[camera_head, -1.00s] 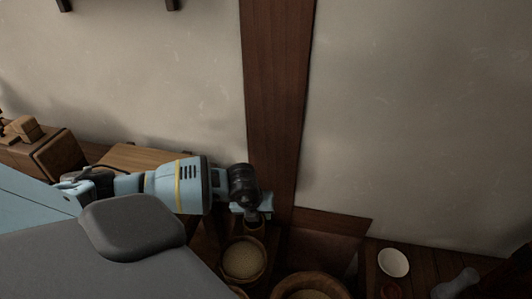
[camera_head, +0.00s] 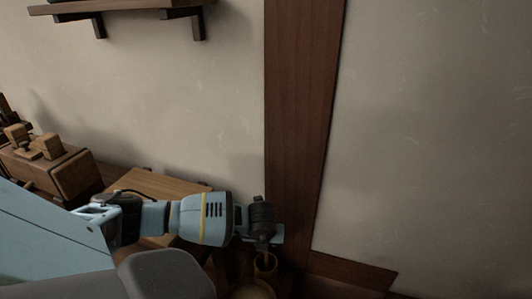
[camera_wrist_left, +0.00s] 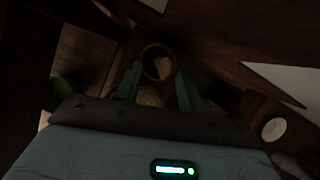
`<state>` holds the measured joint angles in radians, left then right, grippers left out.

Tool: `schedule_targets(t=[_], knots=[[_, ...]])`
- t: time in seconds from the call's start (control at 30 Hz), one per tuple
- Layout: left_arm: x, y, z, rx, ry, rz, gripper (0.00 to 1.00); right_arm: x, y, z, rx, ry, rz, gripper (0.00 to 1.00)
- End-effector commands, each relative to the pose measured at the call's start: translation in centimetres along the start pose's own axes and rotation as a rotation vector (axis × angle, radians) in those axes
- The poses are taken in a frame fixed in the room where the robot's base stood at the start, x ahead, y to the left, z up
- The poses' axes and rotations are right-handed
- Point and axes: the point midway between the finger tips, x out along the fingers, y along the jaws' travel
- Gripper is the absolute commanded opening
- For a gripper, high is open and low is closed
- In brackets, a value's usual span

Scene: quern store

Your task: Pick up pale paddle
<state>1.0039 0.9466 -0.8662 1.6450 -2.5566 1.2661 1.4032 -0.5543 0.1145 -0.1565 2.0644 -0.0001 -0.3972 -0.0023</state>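I cannot make out a pale paddle for certain in either view. My left gripper (camera_head: 268,240) is at the lower middle of the head view, just above a small brown pot (camera_head: 265,264). In the left wrist view its two fingers (camera_wrist_left: 159,80) are spread apart, and the round pot (camera_wrist_left: 145,64) lies beyond and between them. A pale tan shape shows inside the pot; I cannot tell what it is. Nothing appears gripped. My right gripper is in neither view.
A wooden board (camera_head: 160,190) and a wooden box with blocks (camera_head: 45,165) lie at the left. A dark post (camera_head: 300,120) runs up the wall behind the gripper. A wall shelf (camera_head: 110,6) is at top left. A white round dish (camera_wrist_left: 273,129) shows in the wrist view.

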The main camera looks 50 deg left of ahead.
Motion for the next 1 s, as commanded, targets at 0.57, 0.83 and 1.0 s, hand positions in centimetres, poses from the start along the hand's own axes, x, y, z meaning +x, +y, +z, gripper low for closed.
schedule_targets(t=[0.57, 0.83, 1.0], knots=[[4.8, -0.3, -0.2, 0.001, 0.0, -0.001, 0.39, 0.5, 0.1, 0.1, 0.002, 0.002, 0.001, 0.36], [4.8, -0.3, -0.2, 0.001, 0.0, 0.0, 0.18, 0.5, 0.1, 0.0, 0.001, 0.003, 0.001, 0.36], [4.8, -0.3, -0.2, 0.0, 0.001, 0.0, 0.0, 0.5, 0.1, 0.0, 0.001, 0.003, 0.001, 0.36]])
